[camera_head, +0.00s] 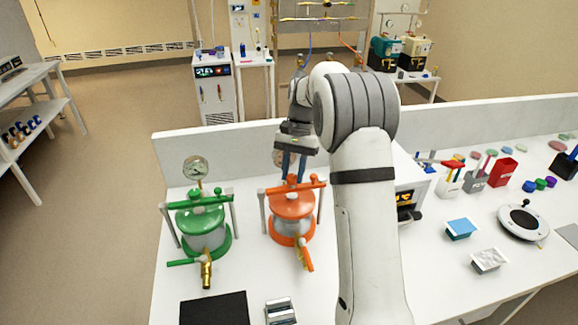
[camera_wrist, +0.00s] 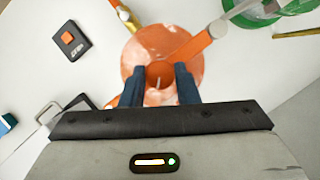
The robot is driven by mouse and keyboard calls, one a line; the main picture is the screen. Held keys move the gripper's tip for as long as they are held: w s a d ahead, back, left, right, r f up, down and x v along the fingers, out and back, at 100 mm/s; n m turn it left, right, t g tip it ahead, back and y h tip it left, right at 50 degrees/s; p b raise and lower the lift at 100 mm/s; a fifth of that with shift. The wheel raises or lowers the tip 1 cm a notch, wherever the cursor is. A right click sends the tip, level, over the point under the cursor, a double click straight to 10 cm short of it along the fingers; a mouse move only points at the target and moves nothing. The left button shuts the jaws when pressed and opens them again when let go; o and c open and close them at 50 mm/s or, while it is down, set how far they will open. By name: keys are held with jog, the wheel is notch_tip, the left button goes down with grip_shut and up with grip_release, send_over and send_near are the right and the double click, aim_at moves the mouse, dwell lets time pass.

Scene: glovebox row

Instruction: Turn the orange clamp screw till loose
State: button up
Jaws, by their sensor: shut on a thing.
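An orange pressure vessel (camera_head: 292,208) stands on the white bench, with an orange crossbar (camera_head: 310,184) over its lid. My gripper (camera_head: 292,172) reaches down from above onto the middle of the crossbar, where the orange clamp screw (camera_wrist: 160,72) sits. In the wrist view the two dark blue fingers (camera_wrist: 159,84) stand on either side of the screw, shut on it. The screw's lower part is hidden. The orange lid (camera_wrist: 135,55) shows around the fingers.
A similar green vessel (camera_head: 203,222) with a gauge (camera_head: 196,168) stands close on the left. A black pad (camera_head: 214,309) and a small metal-topped block (camera_head: 280,311) lie in front. Colored cups and a round white device (camera_head: 522,221) are on the right. A low wall runs behind.

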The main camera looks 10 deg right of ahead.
jog(key=n+h, duration=0.1)
jog(key=n, duration=0.1)
jog(key=n+p, duration=0.1)
jog(key=n, duration=0.1)
jog(key=shift+w+r+n+g+h, duration=0.2)
jog(key=shift+n+g+h, duration=0.1)
jog(key=shift+n+h, duration=0.1)
jog(key=n+h, duration=0.1)
jog(key=n, duration=0.1)
jog(key=n+p, duration=0.1)
jog(key=n, duration=0.1)
jog(key=shift+a+n+h, duration=0.2)
jog(key=shift+n+h, duration=0.1)
jog(key=shift+h, duration=0.1)
jog(key=o, duration=0.9)
jog(key=shift+f, duration=0.15)
jog(key=shift+o, duration=0.4)
jog(key=b+v, duration=0.1)
jog(key=v, duration=0.6)
jog(key=shift+r, duration=0.35)
jog(key=shift+a, duration=0.1)
